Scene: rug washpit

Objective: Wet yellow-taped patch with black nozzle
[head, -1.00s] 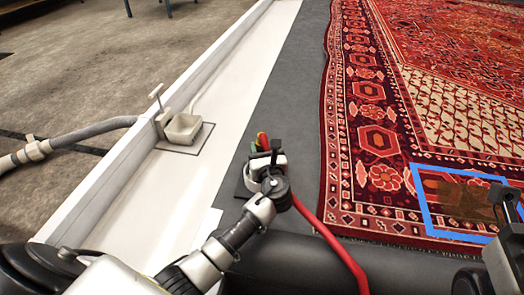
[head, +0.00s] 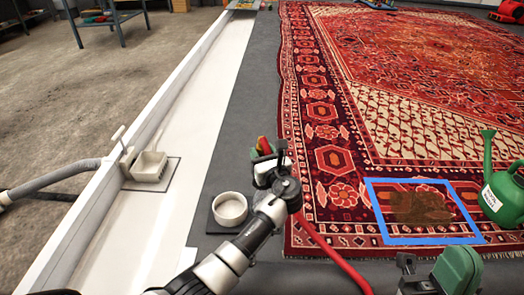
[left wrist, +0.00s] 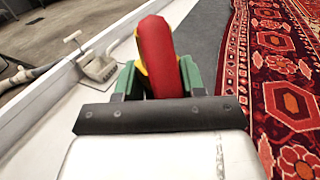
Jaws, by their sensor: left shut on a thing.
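My left gripper (head: 268,155) is shut on a red nozzle (left wrist: 158,55) with a yellow collar, held between green finger pads in the left wrist view. It is above the grey floor left of the rug's border. A red hose (head: 330,250) trails from near this gripper to the lower right. A dark brown patch (head: 415,207) on the rug (head: 335,158) is framed by blue tape (head: 378,215), right of the left gripper. I see no yellow tape and no black nozzle. My right gripper (head: 430,268) is at the bottom right, its fingers apart, below the patch.
A green watering can (head: 503,195) stands right of the patch. A white bowl (head: 230,209) sits on a dark mat left of my arm. A white channel with a low wall (head: 105,195) and a small basin (head: 150,166) runs along the left.

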